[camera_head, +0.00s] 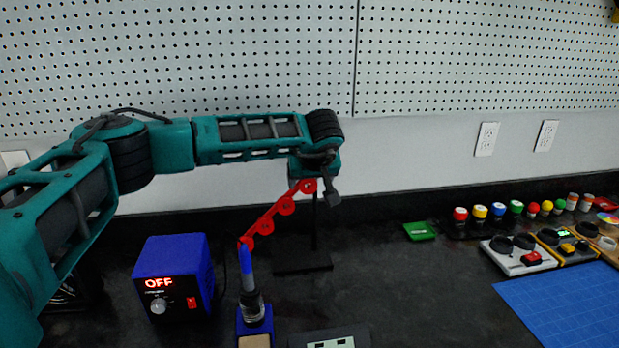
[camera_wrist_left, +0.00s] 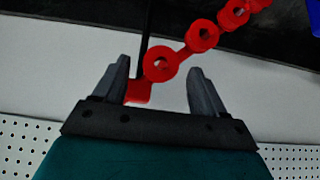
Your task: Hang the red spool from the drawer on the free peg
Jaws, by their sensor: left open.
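My left gripper (camera_head: 318,180) is open at the top of a thin black post on a black base (camera_head: 303,264). A slanted red row of round, holed pieces (camera_head: 266,221) runs down and left from the gripper in the head view. In the left wrist view, the nearest red ring (camera_wrist_left: 162,65) shows between the open fingertips, with a red block (camera_wrist_left: 137,91) close beside the left-hand finger. I cannot tell whether either finger touches them. No drawer shows, and I cannot tell a separate red spool or a free peg. My right gripper is not in view.
A blue soldering station (camera_head: 174,277) reading OFF and an upright blue-tipped iron (camera_head: 247,280) stand in front of the post. Colored jars (camera_head: 497,211), small control boxes (camera_head: 518,254) and a blue mat (camera_head: 567,303) lie right. The counter between is mostly clear.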

